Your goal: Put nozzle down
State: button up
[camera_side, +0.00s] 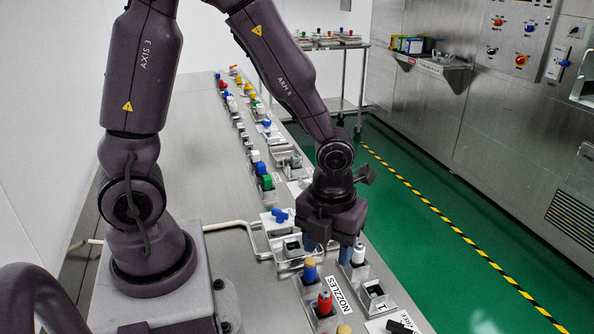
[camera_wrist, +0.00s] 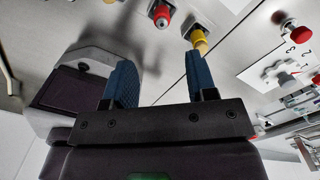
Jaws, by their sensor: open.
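My gripper (camera_side: 328,250) points down over the nozzle station in the side view, with its two blue fingers apart. In the wrist view my gripper (camera_wrist: 158,62) shows clear space between the fingers. A white-and-dark nozzle (camera_side: 358,254) stands just right of the fingers. In the wrist view a red nozzle (camera_wrist: 162,16) and a yellow one (camera_wrist: 199,40) lie beyond the fingertips, the yellow one near the right finger. Contact there is unclear.
The "NOZZLES" label (camera_side: 341,295) lies beside the holders. A blue-handled fixture (camera_side: 279,216) is left of my gripper. Several coloured parts line the bench behind. A red knob (camera_wrist: 297,31) shows in the wrist view.

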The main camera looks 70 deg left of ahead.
jog(key=s+a+r+n+t, duration=0.2)
jog(key=s+r+n, duration=0.1)
jog(key=r+n, duration=0.6)
jog(key=s+a+r+n+t, duration=0.2)
jog(key=r+n, duration=0.8)
jog(key=n, duration=0.8)
jog(key=shift+s+a+n+t, duration=0.3)
jog(key=shift+s+t, duration=0.4)
jog(key=shift+s, duration=0.3)
